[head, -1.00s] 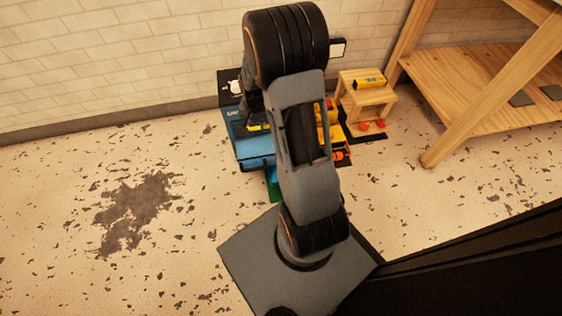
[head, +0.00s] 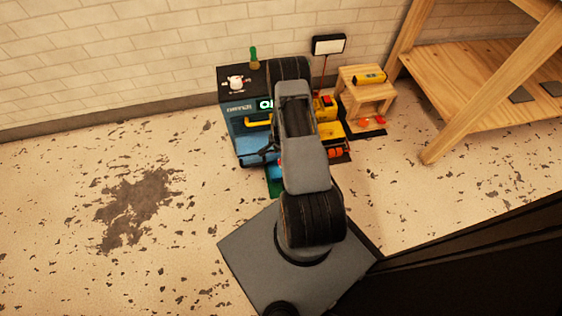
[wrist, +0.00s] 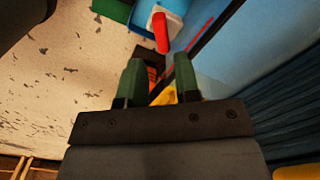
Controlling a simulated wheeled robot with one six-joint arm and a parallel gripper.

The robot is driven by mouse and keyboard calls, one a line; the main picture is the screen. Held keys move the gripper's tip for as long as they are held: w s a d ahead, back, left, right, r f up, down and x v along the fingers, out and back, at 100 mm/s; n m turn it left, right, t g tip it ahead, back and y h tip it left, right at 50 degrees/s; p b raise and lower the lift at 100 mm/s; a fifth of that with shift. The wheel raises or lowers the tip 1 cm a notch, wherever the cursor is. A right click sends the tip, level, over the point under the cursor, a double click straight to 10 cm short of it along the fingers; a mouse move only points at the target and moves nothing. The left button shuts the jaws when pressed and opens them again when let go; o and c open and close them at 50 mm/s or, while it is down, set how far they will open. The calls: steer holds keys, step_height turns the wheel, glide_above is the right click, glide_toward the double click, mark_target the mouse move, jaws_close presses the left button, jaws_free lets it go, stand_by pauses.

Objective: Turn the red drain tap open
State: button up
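The red drain tap (wrist: 161,32) shows in the wrist view as a red lever beside the blue machine, over a light-blue container (wrist: 172,14). In the head view a small red spot (head: 280,160) at the machine's lower front, beside my arm, may be the tap; it is mostly hidden. The blue machine (head: 251,143) stands against the wall. My gripper (wrist: 160,72) has its two green-padded fingers apart with nothing held between them. The tap lies beyond the fingertips, apart from them. In the head view my arm hides most of the gripper.
A green tray (wrist: 113,9) lies by the light-blue container. Yellow and orange items (head: 335,153) stand right of the machine. A wooden stool (head: 366,97) holds a yellow object. A lamp (head: 328,44) stands behind. The floor to the left is clear.

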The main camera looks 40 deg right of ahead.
step_height(320, 180, down, 8)
steer(key=b, duration=0.2)
steer(key=shift+b, duration=0.4)
steer(key=shift+c, duration=0.4)
jaws_close()
